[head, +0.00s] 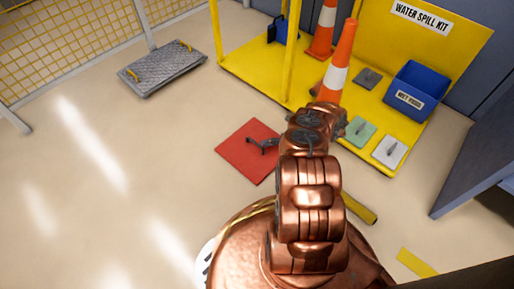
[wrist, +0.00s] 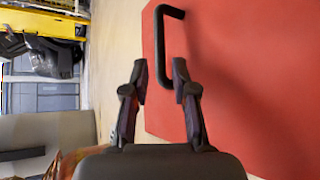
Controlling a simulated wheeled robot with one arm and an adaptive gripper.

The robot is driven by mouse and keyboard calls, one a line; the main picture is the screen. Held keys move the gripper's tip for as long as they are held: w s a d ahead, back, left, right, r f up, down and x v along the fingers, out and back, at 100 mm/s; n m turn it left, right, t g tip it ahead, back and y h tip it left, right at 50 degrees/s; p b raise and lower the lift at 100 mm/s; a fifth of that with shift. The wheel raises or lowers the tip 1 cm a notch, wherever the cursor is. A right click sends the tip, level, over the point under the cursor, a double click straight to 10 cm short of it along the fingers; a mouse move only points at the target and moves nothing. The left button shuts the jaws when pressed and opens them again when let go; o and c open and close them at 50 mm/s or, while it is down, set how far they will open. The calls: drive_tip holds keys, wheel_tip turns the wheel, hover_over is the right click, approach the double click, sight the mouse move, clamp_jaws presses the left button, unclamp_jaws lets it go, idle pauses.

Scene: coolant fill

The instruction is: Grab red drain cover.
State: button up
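The red drain cover (head: 243,158) is a flat square panel on the floor, left of my arm in the head view. In the wrist view the red drain cover (wrist: 245,85) fills the right side, and its black bar handle (wrist: 162,50) stands out from it. My gripper (wrist: 159,75) is open, with one finger on each side of the handle's near end. I cannot tell whether the fingers touch the handle.
A yellow spill-kit stand (head: 245,75) at the back holds orange cones (head: 337,65), a blue bin (head: 415,88) and small coloured pads (head: 361,131). A grey metal plate (head: 163,68) with yellow handles lies by the mesh fence. The floor at left is clear.

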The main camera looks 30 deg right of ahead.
sight(258, 145)
drive_tip(key=b+x, duration=0.1)
drive_tip(key=x, duration=0.4)
clamp_jaws()
idle(0.5)
